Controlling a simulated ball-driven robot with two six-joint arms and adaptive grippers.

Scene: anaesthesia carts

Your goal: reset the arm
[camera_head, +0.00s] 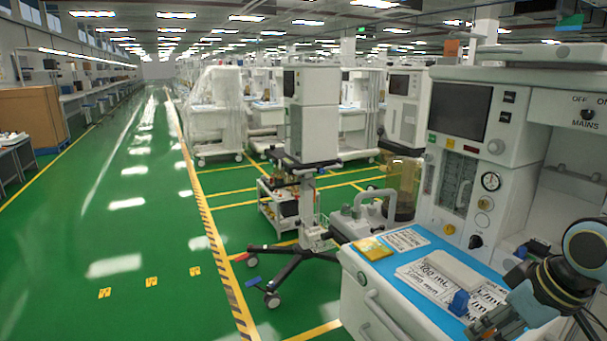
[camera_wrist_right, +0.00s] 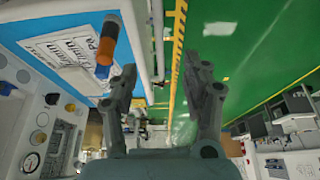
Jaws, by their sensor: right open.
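My right arm comes in at the lower right of the head view. Its dark gripper (camera_head: 497,322) is low over the front of the anaesthesia cart's blue worktop (camera_head: 405,268). In the right wrist view my right gripper (camera_wrist_right: 163,78) has its two fingers spread wide with nothing between them. A small orange and grey cylinder (camera_wrist_right: 107,42) is beside the left finger, over the blue top, apart from the finger as far as I can see. My left gripper is not in view.
The cart's worktop carries a yellow packet (camera_head: 372,248), printed white sheets (camera_head: 440,275) and a small blue object (camera_head: 459,302). The upright machine panel (camera_head: 462,150) stands close behind my arm. A wheeled stand (camera_head: 305,240) is left of the cart. The green aisle (camera_head: 130,220) is clear.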

